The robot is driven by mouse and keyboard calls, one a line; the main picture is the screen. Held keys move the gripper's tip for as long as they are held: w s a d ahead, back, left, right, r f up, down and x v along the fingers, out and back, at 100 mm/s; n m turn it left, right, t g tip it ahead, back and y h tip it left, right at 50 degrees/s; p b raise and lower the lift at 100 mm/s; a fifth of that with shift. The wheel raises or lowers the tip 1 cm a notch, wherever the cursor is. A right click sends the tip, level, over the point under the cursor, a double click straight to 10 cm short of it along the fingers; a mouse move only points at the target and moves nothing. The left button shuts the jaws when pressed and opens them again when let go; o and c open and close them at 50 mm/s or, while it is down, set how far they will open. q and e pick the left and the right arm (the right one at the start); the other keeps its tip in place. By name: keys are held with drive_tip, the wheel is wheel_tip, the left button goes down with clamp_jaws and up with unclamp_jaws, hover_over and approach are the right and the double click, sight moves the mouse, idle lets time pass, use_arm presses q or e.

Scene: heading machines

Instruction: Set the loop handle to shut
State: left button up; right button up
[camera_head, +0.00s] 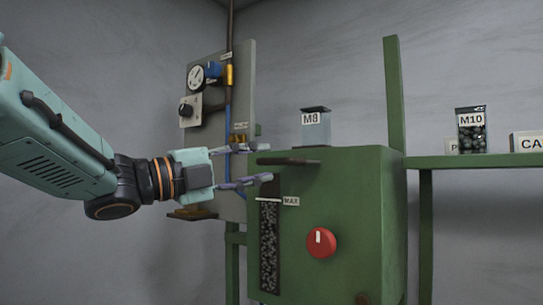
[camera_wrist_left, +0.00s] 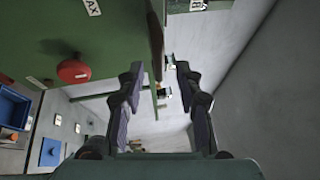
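No part is clearly recognisable as the loop handle. A grey panel (camera_head: 245,85) with a gauge and fittings hangs on the back wall; a brass fitting (camera_head: 238,138) on it sits just behind my left gripper. A dark brown bar (camera_head: 290,161) sticks out at the top of the green machine (camera_head: 345,200). My left gripper (camera_head: 264,163) is open and empty, one finger above the other, close to the bar's left end. In the left wrist view its fingers (camera_wrist_left: 160,70) are apart, with a brown edge (camera_wrist_left: 156,40) beyond the gap. Contact cannot be told. My right gripper is not in view.
A red knob (camera_head: 321,242) and a sight window marked MAX (camera_head: 269,245) are on the machine's front. A bin labelled M8 (camera_head: 315,127) stands on top. A green shelf (camera_head: 475,160) at right holds an M10 jar (camera_head: 471,130). A blue pipe (camera_head: 228,120) runs down the panel.

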sight(269, 163)
use_arm(q)
drive_tip(key=p+x, duration=0.1)
drive_tip(key=x, duration=0.3)
drive_tip(key=shift+w, duration=0.25)
drive_tip(key=shift+s, duration=0.15)
drive_tip(key=shift+s+a, duration=0.1)
drive_tip(key=shift+c, duration=1.2)
drive_tip(key=shift+f, duration=0.1)
clamp_jaws()
